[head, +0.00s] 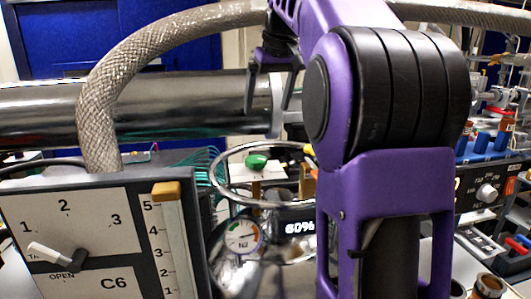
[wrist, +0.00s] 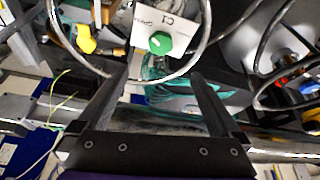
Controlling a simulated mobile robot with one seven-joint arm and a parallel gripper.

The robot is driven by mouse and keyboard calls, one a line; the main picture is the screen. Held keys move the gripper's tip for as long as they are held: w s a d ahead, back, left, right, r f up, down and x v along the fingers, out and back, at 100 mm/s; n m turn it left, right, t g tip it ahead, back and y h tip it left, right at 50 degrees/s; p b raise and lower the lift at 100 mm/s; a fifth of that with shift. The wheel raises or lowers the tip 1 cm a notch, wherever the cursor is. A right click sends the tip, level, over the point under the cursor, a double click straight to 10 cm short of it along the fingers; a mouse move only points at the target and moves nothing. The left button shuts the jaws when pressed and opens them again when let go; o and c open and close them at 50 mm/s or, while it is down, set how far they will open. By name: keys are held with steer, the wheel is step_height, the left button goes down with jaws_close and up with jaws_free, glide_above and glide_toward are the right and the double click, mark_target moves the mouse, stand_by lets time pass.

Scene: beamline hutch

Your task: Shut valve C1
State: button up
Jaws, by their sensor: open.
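Valve C1 shows as a green knob (head: 257,161) on a white plate in the head view, seen through a shiny metal ring. In the wrist view the green knob (wrist: 160,43) sits on a white plate (wrist: 146,22) whose C1 lettering appears upside down. My gripper (head: 270,92) is open and empty, above the knob in the head view. In the wrist view the two fingers of my gripper (wrist: 161,68) are spread apart, with the knob beyond their tips and roughly between them. I see no contact with the knob.
The metal ring (head: 222,192) curves around the valve area. A braided hose (head: 97,110) arches at left before a large steel pipe (head: 180,105). A C6 panel (head: 115,265) stands front left. A gauge (head: 242,237) and a 60% display (head: 299,227) sit below the knob. A yellow knob (wrist: 86,40) is nearby.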

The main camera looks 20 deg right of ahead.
mark_target(256, 159)
steer(key=b+x, duration=0.1)
steer(key=x, duration=1.6)
steer(key=shift+a, duration=0.15)
steer(key=c, duration=1.3)
